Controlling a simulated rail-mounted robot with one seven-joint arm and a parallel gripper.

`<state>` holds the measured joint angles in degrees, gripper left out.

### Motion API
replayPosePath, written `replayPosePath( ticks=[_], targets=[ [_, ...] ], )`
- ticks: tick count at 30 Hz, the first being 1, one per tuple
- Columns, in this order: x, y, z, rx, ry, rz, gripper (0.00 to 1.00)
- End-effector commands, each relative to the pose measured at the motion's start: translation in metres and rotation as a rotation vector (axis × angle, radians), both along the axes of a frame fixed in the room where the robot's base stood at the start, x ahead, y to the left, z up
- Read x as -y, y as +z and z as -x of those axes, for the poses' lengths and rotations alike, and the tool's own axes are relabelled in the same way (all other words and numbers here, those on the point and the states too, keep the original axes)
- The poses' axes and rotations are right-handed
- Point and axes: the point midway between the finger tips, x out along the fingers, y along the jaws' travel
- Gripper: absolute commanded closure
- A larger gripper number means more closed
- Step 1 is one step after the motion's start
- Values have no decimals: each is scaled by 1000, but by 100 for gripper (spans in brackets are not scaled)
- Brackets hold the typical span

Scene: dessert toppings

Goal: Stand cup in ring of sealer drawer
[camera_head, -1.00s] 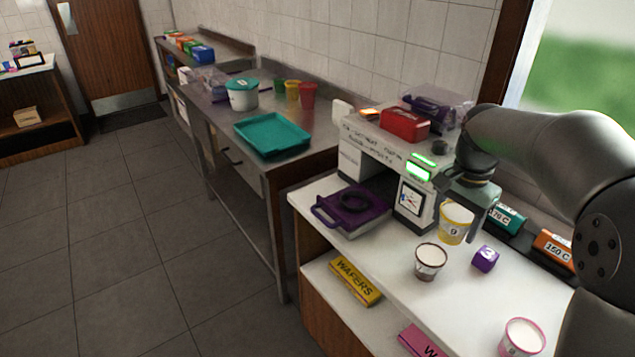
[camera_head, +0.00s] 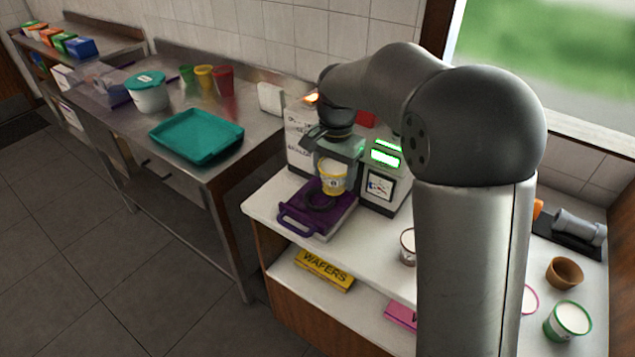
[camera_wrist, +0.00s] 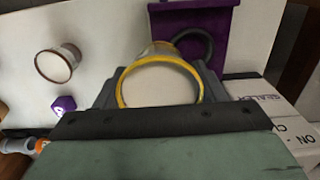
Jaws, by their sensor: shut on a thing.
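My gripper (camera_head: 334,172) is shut on the yellow-rimmed cup (camera_head: 332,180), which is filled with something pale. The cup also shows in the wrist view (camera_wrist: 160,84), held between the fingers. The purple sealer drawer (camera_head: 300,218) is pulled out at the front of the sealer (camera_head: 378,190). Its dark ring (camera_head: 319,201) lies on the drawer. In the head view the cup is upright and appears just above and behind the ring. In the wrist view the ring (camera_wrist: 208,48) shows partly behind the cup. The exact gap between cup and ring cannot be told.
A brown-rimmed cup (camera_head: 407,246) stands on the white counter (camera_head: 368,240), partly behind my arm. A green-rimmed cup (camera_head: 568,320) and a brown cup (camera_head: 564,272) stand at the right. A teal tray (camera_head: 197,137) lies on the steel table at the left.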

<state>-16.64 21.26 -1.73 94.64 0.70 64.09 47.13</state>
Motion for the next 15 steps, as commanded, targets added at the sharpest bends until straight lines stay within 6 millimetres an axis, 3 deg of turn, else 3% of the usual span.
replayPosePath(
  ticks=[6, 15],
  targets=[
    [-21, -37, -33, -4, 1, 1, 66],
    [-31, -60, -49, 0, 1, 0, 66]
  ],
)
